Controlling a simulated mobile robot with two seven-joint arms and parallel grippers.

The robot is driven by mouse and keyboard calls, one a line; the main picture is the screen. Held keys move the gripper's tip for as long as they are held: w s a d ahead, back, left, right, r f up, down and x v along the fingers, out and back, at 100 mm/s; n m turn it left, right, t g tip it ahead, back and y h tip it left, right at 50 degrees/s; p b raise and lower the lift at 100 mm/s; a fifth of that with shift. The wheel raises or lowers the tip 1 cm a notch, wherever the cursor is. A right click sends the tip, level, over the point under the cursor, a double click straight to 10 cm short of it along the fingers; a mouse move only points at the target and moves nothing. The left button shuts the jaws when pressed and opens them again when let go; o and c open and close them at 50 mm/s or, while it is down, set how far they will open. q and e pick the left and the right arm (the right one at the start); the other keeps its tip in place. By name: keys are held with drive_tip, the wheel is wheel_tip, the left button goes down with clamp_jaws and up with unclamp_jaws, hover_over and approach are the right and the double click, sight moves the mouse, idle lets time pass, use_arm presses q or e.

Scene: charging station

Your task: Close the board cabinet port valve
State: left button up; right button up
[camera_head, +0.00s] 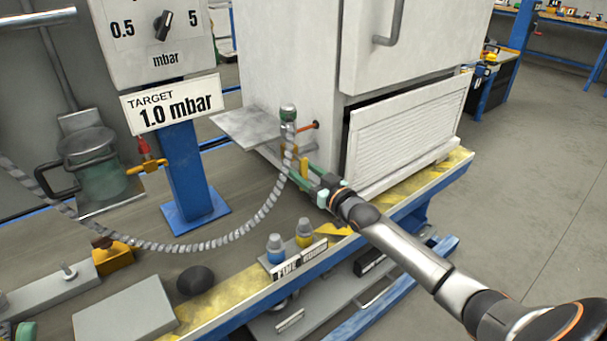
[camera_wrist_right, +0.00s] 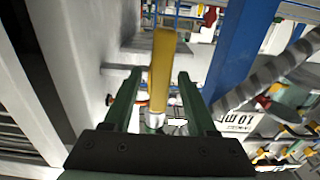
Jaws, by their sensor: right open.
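The white board cabinet (camera_head: 290,60) stands on the bench, with a port fitting (camera_head: 288,114) low at its left side. A ribbed grey hose runs from this fitting. The port valve's yellow handle (camera_head: 304,165) shows just below it. My right gripper (camera_head: 303,174) is open at the handle. In the right wrist view, the yellow handle (camera_wrist_right: 163,60) stands between the two green fingers (camera_wrist_right: 160,78), with gaps visible on both sides. A small green and dark piece at the lower left corner of the head view looks like part of my left gripper (camera_head: 20,331); its fingers cannot be made out.
A gauge panel with a "TARGET 1.0 mbar" sign (camera_head: 172,104) stands on a blue post to the left. The hose (camera_head: 240,232) sags across the bench. Two small capped bottles (camera_head: 290,240) stand near the front edge. A small yellow valve (camera_head: 147,168) sits beside the green canister (camera_head: 95,160).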

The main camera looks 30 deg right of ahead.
drive_tip(key=shift+w, duration=0.1)
drive_tip(key=shift+c, duration=0.3)
clamp_jaws()
idle(1.1)
